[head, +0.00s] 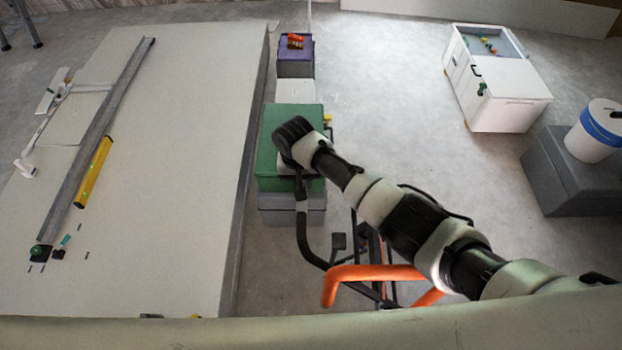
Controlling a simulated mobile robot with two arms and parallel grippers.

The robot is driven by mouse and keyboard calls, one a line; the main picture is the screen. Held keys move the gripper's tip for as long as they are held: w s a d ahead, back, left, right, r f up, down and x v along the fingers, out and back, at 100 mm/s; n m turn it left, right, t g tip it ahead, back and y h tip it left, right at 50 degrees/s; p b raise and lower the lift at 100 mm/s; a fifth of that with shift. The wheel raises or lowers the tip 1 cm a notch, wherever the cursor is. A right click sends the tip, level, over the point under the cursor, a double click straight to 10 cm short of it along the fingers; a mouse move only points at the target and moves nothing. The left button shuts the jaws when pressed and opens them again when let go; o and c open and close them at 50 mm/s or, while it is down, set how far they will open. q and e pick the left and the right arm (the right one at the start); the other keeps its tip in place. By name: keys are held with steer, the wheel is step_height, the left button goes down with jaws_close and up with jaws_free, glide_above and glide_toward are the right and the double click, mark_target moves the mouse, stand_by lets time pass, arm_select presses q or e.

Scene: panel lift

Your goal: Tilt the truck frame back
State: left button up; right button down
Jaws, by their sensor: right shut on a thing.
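The truck frame (375,272) has dark tubes and a thick orange bar, low in the middle of the head view. A curved dark tube rises from it toward my right gripper (301,190). My right arm comes in from the right, and its black wrist hangs over a green box (308,118). The right gripper points down and is shut on the truck frame's dark tube; the wrist partly hides the grip. I cannot tell how far the frame tilts. My left gripper is out of view.
A large pale panel (185,120) fills the left, bearing a grey rail (105,120) and a yellow level (93,172). A purple box (295,62) stands behind the green box. A white cabinet (510,113) and grey block (565,185) stand right. Floor between is clear.

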steer(key=shift+s+a+f, duration=0.2)
steer(key=shift+a+f, duration=0.2)
steer(key=shift+a, duration=0.05)
steer(key=shift+s+a+f, duration=0.1)
steer(key=shift+f, duration=0.05)
steer(key=c, duration=1.3)
jaws_free()
steer(key=o, duration=0.5)
steer(key=shift+w+a, duration=0.15)
steer(key=shift+w, duration=0.2)
steer(key=shift+r, duration=0.4)
steer(key=r, duration=1)
steer(key=shift+a, duration=0.4)
